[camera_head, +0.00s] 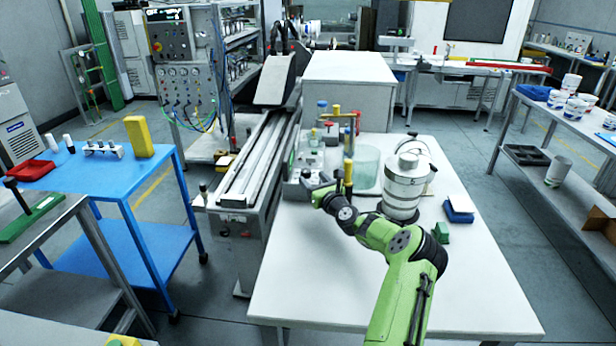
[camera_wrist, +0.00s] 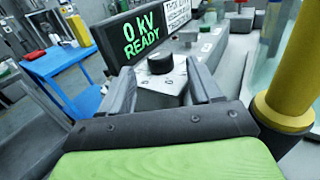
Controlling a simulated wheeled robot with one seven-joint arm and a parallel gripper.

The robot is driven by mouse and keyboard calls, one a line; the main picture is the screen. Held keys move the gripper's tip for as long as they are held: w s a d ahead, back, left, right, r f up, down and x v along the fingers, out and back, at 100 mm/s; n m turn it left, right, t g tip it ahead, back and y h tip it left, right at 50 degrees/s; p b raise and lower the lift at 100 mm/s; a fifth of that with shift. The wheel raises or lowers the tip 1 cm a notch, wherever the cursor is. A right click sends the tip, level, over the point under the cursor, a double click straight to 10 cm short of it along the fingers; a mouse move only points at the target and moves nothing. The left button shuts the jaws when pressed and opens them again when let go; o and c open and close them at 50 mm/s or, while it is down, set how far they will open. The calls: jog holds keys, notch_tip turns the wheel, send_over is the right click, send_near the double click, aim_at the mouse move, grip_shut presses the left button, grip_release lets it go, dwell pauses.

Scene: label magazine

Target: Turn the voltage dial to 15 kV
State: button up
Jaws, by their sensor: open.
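The voltage dial (camera_wrist: 160,63) is a black round knob on top of a grey housing (camera_wrist: 158,88) in the wrist view. Behind it a dark display (camera_wrist: 142,36) reads "0 kV READY" in green. My gripper (camera_wrist: 160,72) is open. Its two grey fingers stand left and right of the dial, with the knob in the gap just beyond or between the tips; no contact is visible. The dial cannot be made out there.
A yellow post (camera_wrist: 295,75) stands close on the right of my gripper in the wrist view. In the head view a glass beaker (camera_head: 366,166) and a white canister (camera_head: 404,190) stand beside my arm. A blue table (camera_head: 125,180) is at left. The table's front is clear.

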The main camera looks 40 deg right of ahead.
aim_at(308, 175)
jog(key=x, duration=0.4)
jog(key=shift+w, duration=0.15)
jog(key=c, duration=1)
